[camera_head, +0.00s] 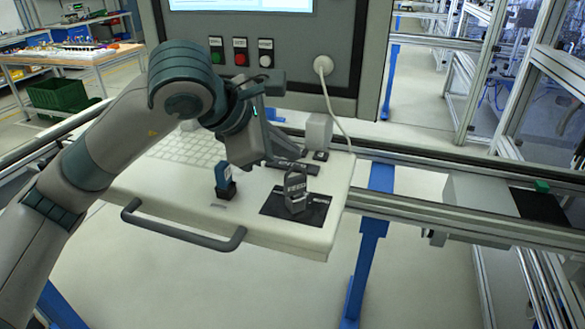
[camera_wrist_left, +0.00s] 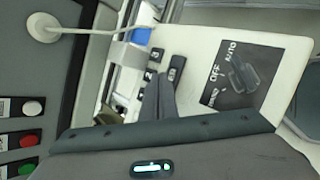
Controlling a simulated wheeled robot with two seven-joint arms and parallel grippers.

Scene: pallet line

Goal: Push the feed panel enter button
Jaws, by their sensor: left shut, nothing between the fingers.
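The feed panel is a light console shelf (camera_head: 180,190) below a dark control cabinet. A dark strip with pale lettering (camera_head: 292,166) lies near its back right; I cannot tell for sure whether it is the enter button. My left gripper (camera_head: 278,152) is just above and behind this strip, partly screening it. In the left wrist view the gripper fingers (camera_wrist_left: 157,98) are together, with nothing between them. They point at small dark keys (camera_wrist_left: 176,67) with white marks. Whether the tips touch a key cannot be told. My right gripper is in neither view.
A dark selector knob (camera_head: 295,190) stands on a black plate, right of the fingers in the wrist view. A blue-and-black upright piece (camera_head: 225,180) stands left. Green, red and white buttons (camera_head: 240,52) and a cable plug (camera_head: 322,65) sit on the cabinet. A handle (camera_head: 185,234) edges the shelf.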

